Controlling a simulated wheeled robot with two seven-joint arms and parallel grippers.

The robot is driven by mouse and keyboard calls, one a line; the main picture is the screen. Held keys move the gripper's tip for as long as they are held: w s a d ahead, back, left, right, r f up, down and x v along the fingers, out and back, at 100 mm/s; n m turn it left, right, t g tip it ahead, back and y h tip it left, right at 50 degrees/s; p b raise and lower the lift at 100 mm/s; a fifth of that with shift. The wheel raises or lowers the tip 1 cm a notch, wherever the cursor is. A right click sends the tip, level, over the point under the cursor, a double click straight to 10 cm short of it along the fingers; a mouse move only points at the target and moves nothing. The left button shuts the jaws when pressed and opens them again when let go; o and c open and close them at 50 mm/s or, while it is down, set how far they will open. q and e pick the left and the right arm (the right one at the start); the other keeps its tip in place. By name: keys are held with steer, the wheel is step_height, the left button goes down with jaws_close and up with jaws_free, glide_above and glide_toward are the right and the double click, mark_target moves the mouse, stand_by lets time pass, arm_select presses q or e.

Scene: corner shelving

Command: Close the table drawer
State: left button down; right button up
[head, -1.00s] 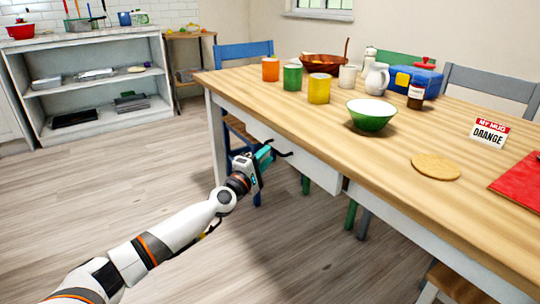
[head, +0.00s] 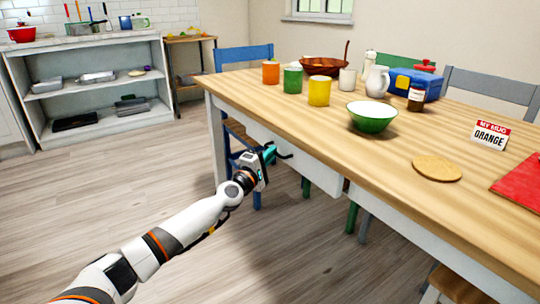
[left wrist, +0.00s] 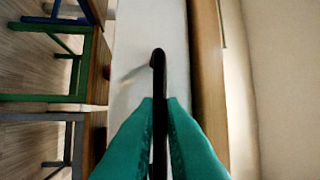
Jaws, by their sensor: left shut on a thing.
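The table drawer (head: 314,172) is a white front under the near side of the wooden table (head: 300,107). It stands out a little from the white table frame at its right end. Its dark handle (head: 284,154) runs along the front and also shows in the left wrist view (left wrist: 158,75). My left gripper (head: 270,153), with teal fingers, is at the handle. In the left wrist view its fingers (left wrist: 160,125) are shut on the handle, one on each side. The inside of the drawer is hidden. My right gripper is not in view.
Mugs, a green bowl (head: 372,117), a cork mat (head: 437,169), a blue box (head: 412,84) and a name sign (head: 490,134) stand on the table. Chairs are around it, including a blue one (head: 243,58). The floor at left is clear.

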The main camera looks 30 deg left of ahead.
mark_target(283, 150)
arm_select(q)
steer(key=w, duration=0.1)
steer(key=w+d, duration=0.1)
steer(key=w, duration=0.1)
steer(key=shift+w+d, duration=0.25)
steer(key=shift+w, duration=0.1)
steer(key=shift+r, duration=0.1)
steer(key=c, duration=1.5)
jaws_free()
steer(key=shift+w+d, duration=0.15)
steer(key=shift+w, duration=0.05)
steer(key=shift+c, duration=0.2)
steer(key=shift+s, duration=0.1)
